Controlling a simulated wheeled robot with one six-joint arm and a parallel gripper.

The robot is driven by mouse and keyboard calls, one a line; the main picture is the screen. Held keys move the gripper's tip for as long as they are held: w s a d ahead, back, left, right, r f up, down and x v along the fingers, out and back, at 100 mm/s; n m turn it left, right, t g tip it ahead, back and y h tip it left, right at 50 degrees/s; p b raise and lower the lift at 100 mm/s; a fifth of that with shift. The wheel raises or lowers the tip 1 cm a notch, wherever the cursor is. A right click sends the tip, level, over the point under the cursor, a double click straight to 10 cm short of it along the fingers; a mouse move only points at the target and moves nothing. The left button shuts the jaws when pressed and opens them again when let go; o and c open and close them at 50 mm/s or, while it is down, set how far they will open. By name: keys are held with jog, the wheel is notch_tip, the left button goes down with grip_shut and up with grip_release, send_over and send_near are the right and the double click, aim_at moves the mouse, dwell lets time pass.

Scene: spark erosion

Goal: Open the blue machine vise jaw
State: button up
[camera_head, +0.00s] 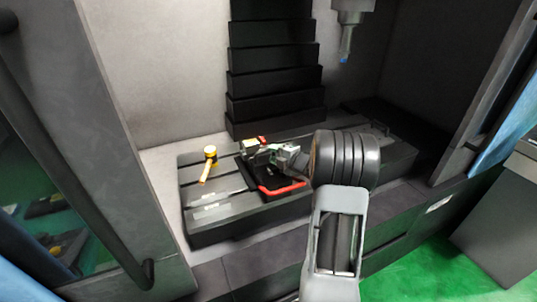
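The vise sits on the dark slotted machine table (215,231). What I take to be it is a small dark unit with a red front edge (284,190) and a pale block with yellow and red parts (252,146) at its back left. No blue shows on it at this size. My gripper (274,154) comes in from the right, over this unit and close to the pale block. I cannot tell whether it touches anything, or whether its fingers are open or shut. My wrist hides the right side of the unit.
A yellow mallet-like tool (206,166) lies on the table left of the vise. A blue-tipped spindle (345,45) hangs above at the back right. A stepped black cover (275,70) stands behind. The machine's door frames (85,130) bound the opening; the table's left part is mostly free.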

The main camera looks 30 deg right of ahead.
jog(key=shift+v, duration=1.45)
jog(key=s+a+r+m+g+h, duration=0.2)
jog(key=a+r+m+h, duration=0.3)
jog(key=r+m+h, duration=0.4)
jog(key=s+a+f+m+g+y, duration=0.2)
jog(key=s+a+f+m+g, duration=0.1)
jog(key=s+a, duration=0.4)
jog(key=s+a+f+m+g+y, duration=0.2)
jog(key=s+a+m+g, duration=0.4)
jog(key=s, duration=0.8)
jog(key=a+f+m, duration=0.1)
jog(key=a+m, duration=0.1)
jog(key=shift+s+a+m, duration=0.3)
jog(key=shift+a, duration=0.05)
